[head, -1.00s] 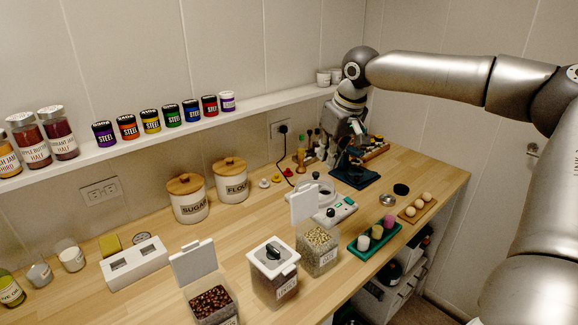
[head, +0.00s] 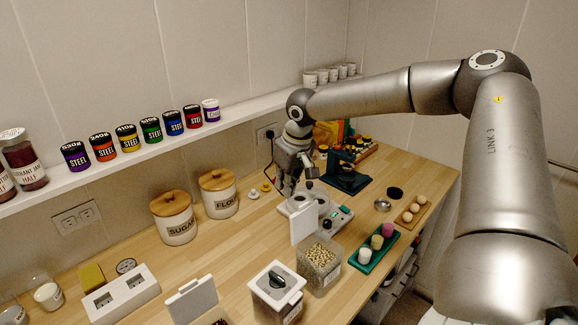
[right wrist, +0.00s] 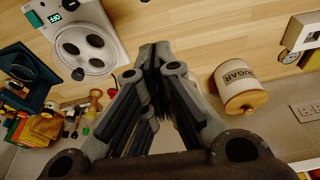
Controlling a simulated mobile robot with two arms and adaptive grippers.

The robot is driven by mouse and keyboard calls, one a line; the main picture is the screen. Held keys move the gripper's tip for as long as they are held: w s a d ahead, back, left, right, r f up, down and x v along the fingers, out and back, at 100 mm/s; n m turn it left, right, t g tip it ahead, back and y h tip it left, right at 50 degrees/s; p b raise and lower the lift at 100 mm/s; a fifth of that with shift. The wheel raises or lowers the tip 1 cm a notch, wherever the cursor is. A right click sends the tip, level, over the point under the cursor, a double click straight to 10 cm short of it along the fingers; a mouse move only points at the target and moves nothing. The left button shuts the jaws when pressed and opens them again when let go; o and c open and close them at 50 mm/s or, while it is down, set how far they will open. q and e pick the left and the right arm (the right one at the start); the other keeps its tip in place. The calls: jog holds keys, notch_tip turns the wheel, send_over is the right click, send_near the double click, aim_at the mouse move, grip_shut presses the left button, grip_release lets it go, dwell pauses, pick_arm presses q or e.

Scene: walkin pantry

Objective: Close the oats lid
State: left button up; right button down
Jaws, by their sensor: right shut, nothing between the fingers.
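A clear square container of pale grains (head: 320,268), likely the oats though its label is too small to read, stands near the counter's front. Its white lid (head: 304,224) is open, standing upright at the container's rear left edge. My right gripper (head: 288,190) is behind the lid in the picture, pointing down, apart from it. In the right wrist view the fingers (right wrist: 156,52) are together and empty. The container and its lid do not clearly show in that view. My left gripper is not in view.
A container with its lid shut (head: 276,290) stands left of the oats. Another raised white lid (head: 192,300) is further left. A white scale-like device (head: 330,218) is behind the oats. A green tray (head: 360,264) is at right. Sugar (head: 174,222) and flour (head: 219,195) canisters stand by the wall.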

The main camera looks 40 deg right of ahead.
aim_at(305, 221)
jog(key=s, duration=0.1)
jog(key=s+p, duration=0.2)
jog(key=s, duration=0.1)
jog(key=shift+f, duration=0.25)
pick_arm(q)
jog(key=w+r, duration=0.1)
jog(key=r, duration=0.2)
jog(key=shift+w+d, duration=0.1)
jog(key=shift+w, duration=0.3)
pick_arm(e)
jog(key=shift+w+f, duration=0.1)
jog(key=shift+w, duration=0.1)
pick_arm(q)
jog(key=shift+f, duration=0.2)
pick_arm(e)
jog(key=shift+s, duration=0.1)
